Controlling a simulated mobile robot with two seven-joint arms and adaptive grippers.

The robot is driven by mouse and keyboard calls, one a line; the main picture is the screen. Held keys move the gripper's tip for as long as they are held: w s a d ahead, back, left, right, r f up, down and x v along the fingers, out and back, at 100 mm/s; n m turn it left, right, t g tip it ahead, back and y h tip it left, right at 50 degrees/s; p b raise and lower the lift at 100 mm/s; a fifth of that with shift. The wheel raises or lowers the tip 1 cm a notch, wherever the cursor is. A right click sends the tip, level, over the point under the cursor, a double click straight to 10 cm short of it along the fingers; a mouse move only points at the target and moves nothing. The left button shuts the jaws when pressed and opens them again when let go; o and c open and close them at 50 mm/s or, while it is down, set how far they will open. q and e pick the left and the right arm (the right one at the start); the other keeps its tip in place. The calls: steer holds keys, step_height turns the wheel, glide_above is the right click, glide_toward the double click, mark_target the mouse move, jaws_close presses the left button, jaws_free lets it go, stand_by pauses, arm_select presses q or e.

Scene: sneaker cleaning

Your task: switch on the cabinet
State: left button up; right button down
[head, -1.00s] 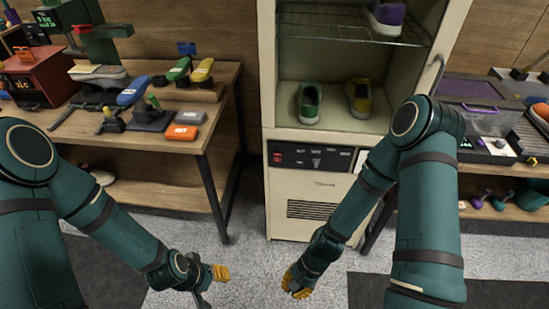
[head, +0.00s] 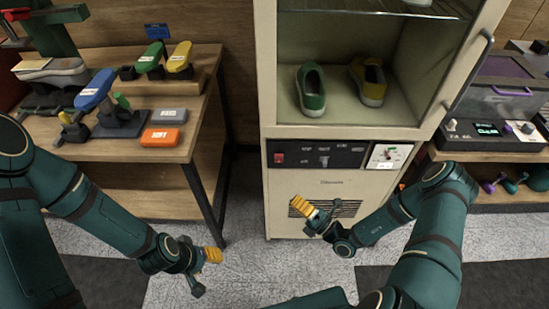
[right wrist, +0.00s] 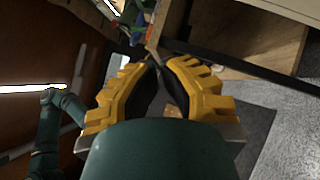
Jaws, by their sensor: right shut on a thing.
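The cream cabinet (head: 290,195) stands at the centre of the head view. Its dark control panel (head: 310,147) has a red switch (head: 279,158) at the left end and a white dial plate (head: 384,156) at the right. My right gripper (head: 300,206) is in front of the cabinet's lower vent, below the panel and apart from the switch. Its yellow fingers are closed together in the right wrist view (right wrist: 160,66); what is between them is hidden. My left gripper (head: 213,255) is low, left of the cabinet, its finger gap unclear.
A green shoe (head: 311,92) and a yellow-green shoe (head: 368,82) stand inside the cabinet. The left wooden table (head: 190,140) holds brushes and an orange block (head: 160,137). Another bench (head: 480,153) with devices stands at the right. The floor in front of the cabinet is clear.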

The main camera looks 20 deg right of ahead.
mark_target(279, 158)
steer(key=shift+w+d+f+m+t+h, duration=0.1)
steer(key=shift+w+d+m+t+h, duration=0.15)
steer(key=shift+d+m+t+h, duration=0.2)
steer(key=shift+w+d+f+m+t+h, duration=0.1)
steer(key=shift+w+d+m+t+h, duration=0.2)
steer(key=shift+d+m, duration=0.25)
steer(key=x, duration=0.4)
steer(key=d+b+x, duration=0.1)
steer(key=x, duration=0.3)
steer(key=w+d+x, duration=0.1)
steer(key=x, duration=0.4)
steer(key=shift+d+r+b, duration=0.2)
steer(key=shift+r+b, duration=0.1)
steer(key=shift+r, duration=0.1)
